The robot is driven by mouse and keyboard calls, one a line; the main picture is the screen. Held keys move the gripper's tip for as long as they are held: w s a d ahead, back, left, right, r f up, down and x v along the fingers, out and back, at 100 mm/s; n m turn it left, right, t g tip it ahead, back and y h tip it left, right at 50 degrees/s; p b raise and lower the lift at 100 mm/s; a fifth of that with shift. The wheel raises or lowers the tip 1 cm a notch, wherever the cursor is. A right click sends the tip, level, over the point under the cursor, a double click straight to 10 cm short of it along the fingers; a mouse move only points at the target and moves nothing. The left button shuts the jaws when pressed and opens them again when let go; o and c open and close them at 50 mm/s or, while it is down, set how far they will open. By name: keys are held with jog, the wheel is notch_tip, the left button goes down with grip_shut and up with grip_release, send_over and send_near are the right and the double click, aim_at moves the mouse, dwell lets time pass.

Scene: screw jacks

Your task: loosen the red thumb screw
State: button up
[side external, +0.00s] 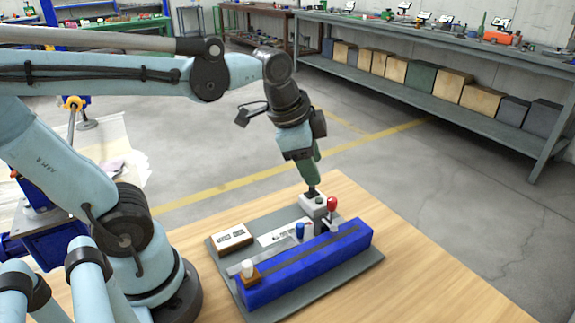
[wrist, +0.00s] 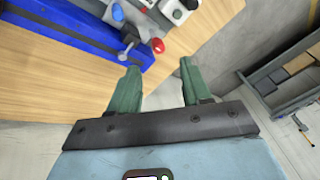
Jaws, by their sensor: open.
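In the side external view my gripper (side external: 316,166) hangs above and behind the red screw.
A pale grey box with a dark knob (side external: 313,203) stands close behind the red screw. A white labelled box (side external: 231,238) sits on the grey base plate (side external: 360,262). Bare wooden table surrounds the plate.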

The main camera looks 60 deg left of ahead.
aim_at(332, 199)
jog(key=w+d+r+m+g, duration=0.1)
jog(key=w+r+m+g, duration=0.3)
jog(key=m, duration=0.9)
jog(key=f, duration=0.4)
jog(key=w+f, duration=0.1)
jog(key=f, duration=0.8)
jog(key=shift+w+f, duration=0.1)
jog(key=shift+w, duration=0.05)
grip_shut()
